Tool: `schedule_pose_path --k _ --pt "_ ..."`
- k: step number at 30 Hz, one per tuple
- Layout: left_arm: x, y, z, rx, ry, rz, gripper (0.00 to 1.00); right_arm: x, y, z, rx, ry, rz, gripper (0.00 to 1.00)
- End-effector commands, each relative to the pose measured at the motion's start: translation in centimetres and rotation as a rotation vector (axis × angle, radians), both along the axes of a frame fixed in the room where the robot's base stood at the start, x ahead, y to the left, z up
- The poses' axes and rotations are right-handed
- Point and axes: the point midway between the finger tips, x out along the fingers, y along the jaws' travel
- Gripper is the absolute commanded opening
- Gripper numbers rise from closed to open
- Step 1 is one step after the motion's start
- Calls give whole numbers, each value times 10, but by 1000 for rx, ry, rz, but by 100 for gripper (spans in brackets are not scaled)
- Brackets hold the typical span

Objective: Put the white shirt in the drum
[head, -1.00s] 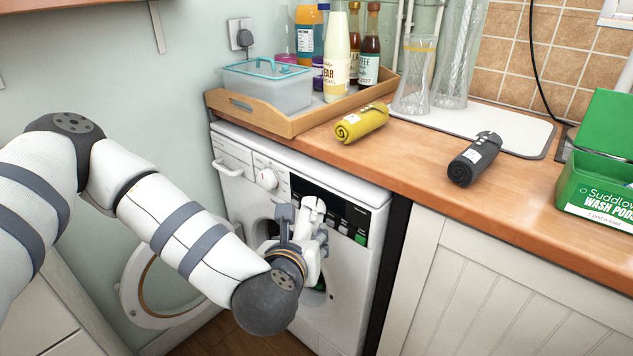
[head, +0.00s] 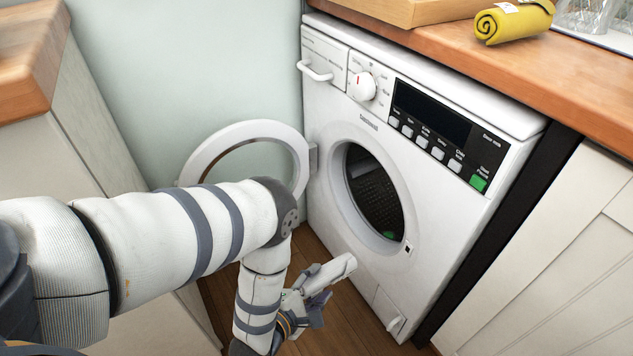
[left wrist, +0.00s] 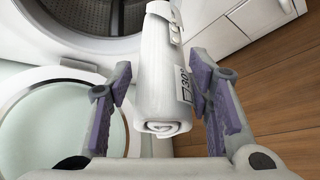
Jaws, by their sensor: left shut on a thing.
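The white shirt (head: 334,272) is a tight roll with a label. My left gripper (head: 312,296) is shut on it, low in front of the washing machine, below and outside the door opening. In the left wrist view the shirt (left wrist: 160,75) lies between the two finger pads of the gripper (left wrist: 165,105), its spiral end towards the camera. The drum (head: 370,190) is dark inside, with something small and green at its lower edge. The drum also shows in the left wrist view (left wrist: 95,15). My right gripper is not in view.
The washing machine's round door (head: 205,150) stands open to the left of the opening. A wooden worktop (head: 445,55) runs above the machine and carries a rolled yellow cloth (head: 515,22) and a wooden tray (head: 410,10). Cabinets flank the machine. Wooden floor (head: 365,315) lies free in front.

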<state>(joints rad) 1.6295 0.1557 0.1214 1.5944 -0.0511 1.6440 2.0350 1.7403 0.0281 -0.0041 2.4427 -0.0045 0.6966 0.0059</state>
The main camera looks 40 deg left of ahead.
Motion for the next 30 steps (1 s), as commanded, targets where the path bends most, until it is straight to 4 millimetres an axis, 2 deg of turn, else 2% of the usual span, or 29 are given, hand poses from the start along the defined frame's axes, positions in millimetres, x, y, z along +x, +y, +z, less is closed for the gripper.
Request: schedule_pose_path --k 4,7,30 --pt "6 -1 -2 16 -6 -15 12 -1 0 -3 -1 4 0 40" --pt "20 1 -3 16 -7 -14 12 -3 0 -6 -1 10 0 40" --pt "169 20 -5 13 -5 -9 12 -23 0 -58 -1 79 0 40"
